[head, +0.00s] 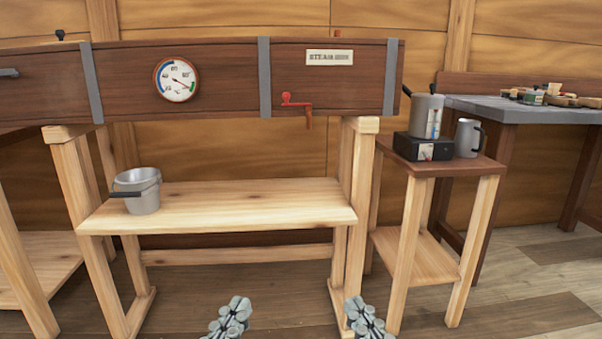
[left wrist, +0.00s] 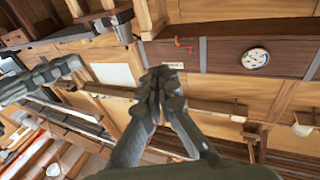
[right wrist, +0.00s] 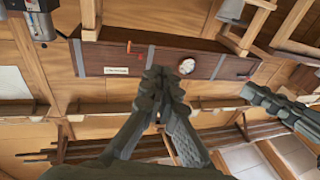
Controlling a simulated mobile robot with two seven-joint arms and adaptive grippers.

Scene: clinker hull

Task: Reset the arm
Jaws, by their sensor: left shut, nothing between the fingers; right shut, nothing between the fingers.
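My left gripper (head: 231,318) shows at the bottom middle of the head view, low in front of the wooden bench. My right gripper (head: 366,318) is to its right, near the bench's right leg. In the left wrist view the left gripper's fingertips (left wrist: 160,76) meet, with nothing between them. In the right wrist view the right gripper's fingertips (right wrist: 160,76) also meet and hold nothing. Both grippers are apart from each other and touch no object that I can see.
A dark steam box (head: 230,75) with a gauge (head: 176,79) and red crank (head: 297,103) spans the back. A metal pot (head: 143,190) stands on the bench (head: 240,207). Floor (head: 535,290) is clear at right.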

